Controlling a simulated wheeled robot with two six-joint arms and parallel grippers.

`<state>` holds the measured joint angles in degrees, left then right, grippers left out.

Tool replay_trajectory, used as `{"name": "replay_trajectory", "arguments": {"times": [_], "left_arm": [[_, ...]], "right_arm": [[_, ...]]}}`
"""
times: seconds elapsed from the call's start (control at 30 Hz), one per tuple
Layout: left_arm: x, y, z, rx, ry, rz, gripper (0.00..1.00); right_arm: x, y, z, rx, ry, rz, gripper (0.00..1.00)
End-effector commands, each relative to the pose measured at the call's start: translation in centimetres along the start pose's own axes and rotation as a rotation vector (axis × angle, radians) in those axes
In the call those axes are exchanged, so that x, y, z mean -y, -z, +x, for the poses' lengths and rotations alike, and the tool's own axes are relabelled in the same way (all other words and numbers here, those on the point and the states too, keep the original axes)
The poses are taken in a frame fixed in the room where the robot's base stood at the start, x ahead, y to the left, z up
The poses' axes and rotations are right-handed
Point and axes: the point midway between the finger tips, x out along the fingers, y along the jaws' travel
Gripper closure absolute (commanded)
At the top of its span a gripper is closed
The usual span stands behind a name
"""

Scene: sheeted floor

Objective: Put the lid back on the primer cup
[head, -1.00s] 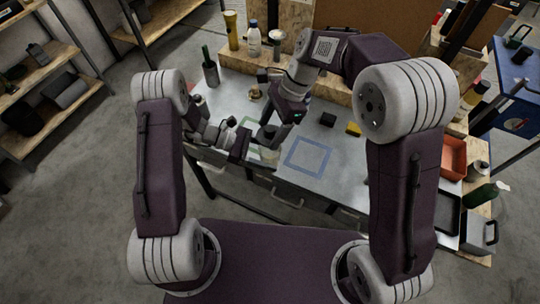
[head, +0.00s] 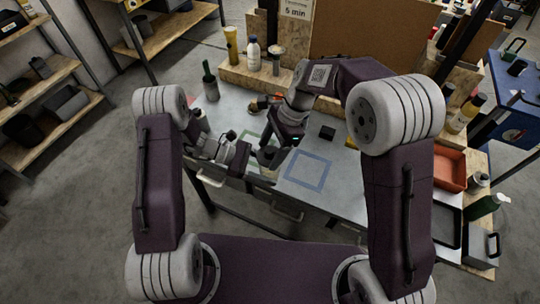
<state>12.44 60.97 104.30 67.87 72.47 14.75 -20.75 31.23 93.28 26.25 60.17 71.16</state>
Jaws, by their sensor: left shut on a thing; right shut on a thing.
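My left gripper (head: 252,167) reaches in from the left, low over the front edge of the bench. It is shut on a small pale thing, seemingly the primer cup (head: 265,174), which is mostly hidden by the fingers. My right gripper (head: 267,157) comes down from the upper right, just above and beside the left one, with its fingers close to the cup. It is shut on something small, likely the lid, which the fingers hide. I cannot tell whether lid and cup touch.
A blue taped square (head: 308,170) lies bare on the grey bench, right of the grippers. A green outline (head: 248,137) lies behind them. A dark block (head: 327,133) sits further back. Bottles, including a white one (head: 253,54), stand at the rear; an orange tray (head: 451,169) is right.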

Motion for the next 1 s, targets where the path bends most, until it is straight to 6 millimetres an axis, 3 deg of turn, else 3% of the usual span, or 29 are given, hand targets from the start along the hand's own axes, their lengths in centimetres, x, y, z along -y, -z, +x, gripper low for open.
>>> {"name": "replay_trajectory", "arguments": {"times": [0.5, 1.0], "left_arm": [[0.0, 0.0, 0.0, 0.000, 0.000, 0.000, 1.00], [0.0, 0.0, 0.0, 0.000, 0.000, 0.000, 1.00]], "right_arm": [[0.0, 0.7, 1.7, 0.000, -0.001, -0.001, 0.70], [0.0, 0.7, 1.7, 0.000, 0.000, -0.001, 0.70]]}}
